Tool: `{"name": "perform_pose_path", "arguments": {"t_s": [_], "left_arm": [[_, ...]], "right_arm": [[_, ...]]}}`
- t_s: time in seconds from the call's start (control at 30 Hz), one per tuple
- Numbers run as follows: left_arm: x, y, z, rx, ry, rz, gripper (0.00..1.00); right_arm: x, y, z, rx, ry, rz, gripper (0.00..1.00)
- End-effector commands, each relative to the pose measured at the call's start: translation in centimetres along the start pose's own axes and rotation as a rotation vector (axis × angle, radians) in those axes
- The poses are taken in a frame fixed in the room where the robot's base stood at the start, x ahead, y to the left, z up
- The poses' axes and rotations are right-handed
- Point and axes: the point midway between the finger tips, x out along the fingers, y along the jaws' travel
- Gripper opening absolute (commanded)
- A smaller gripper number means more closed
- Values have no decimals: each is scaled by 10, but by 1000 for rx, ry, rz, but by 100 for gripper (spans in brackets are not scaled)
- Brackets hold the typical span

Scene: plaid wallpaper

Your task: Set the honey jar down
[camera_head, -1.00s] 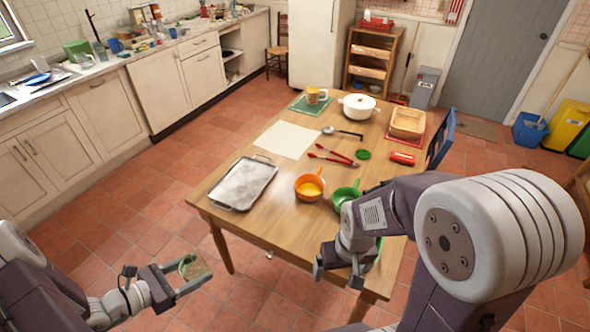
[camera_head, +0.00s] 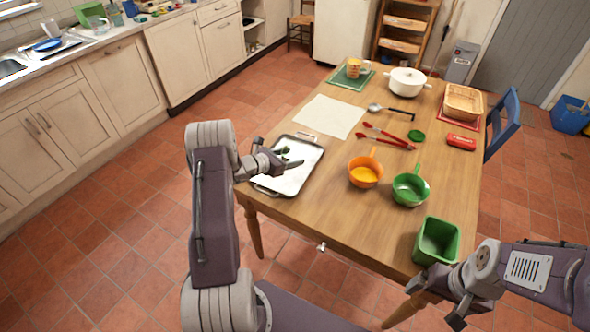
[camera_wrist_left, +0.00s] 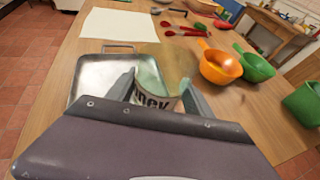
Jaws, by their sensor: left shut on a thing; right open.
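The honey jar (camera_wrist_left: 150,84) is see-through and greenish, with dark letters on a pale label. It stands out between my left fingers in the left wrist view. My left gripper (camera_head: 288,162) is shut on it over the metal tray (camera_head: 306,178); the tray also shows in the left wrist view (camera_wrist_left: 88,80). In the head view the jar is mostly hidden by the gripper, and I cannot tell whether it touches the tray. My right gripper (camera_head: 457,314) is open and empty at the lower right, near the table's front corner.
An orange pan (camera_head: 364,172) and a green pan (camera_head: 410,188) stand right of the tray. A green bin (camera_head: 437,241) stands at the near right corner. A cream sheet (camera_head: 329,116) lies behind the tray, with red tongs (camera_head: 388,138) beside it. Bare wood lies in the table's front middle.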

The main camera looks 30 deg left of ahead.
Motion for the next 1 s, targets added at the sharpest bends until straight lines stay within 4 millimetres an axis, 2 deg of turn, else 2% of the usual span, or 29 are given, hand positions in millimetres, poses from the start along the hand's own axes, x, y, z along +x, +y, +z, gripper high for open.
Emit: {"name": "perform_pose_path", "arguments": {"t_s": [0.03,0.1,0.2,0.33,0.47,0.57,0.8,1.0], "left_arm": [[28,10,-1,-3,-8,34,8],[53,24,18,-26,-8,87,8],[77,32,45,-51,-7,142,9],[92,36,67,-72,-3,179,9],[93,37,73,-79,0,189,9],[86,38,63,-81,4,188,9],[40,45,1,-84,5,191,9],[16,48,-33,-79,3,188,9]], "right_arm": [[28,1,3,0,0,0,91],[44,1,5,0,0,0,91],[58,1,6,0,0,0,91],[65,1,7,0,0,0,91],[64,1,7,0,0,0,91],[64,1,7,0,0,0,91],[64,1,7,0,0,0,91],[63,1,6,0,0,0,91]]}}
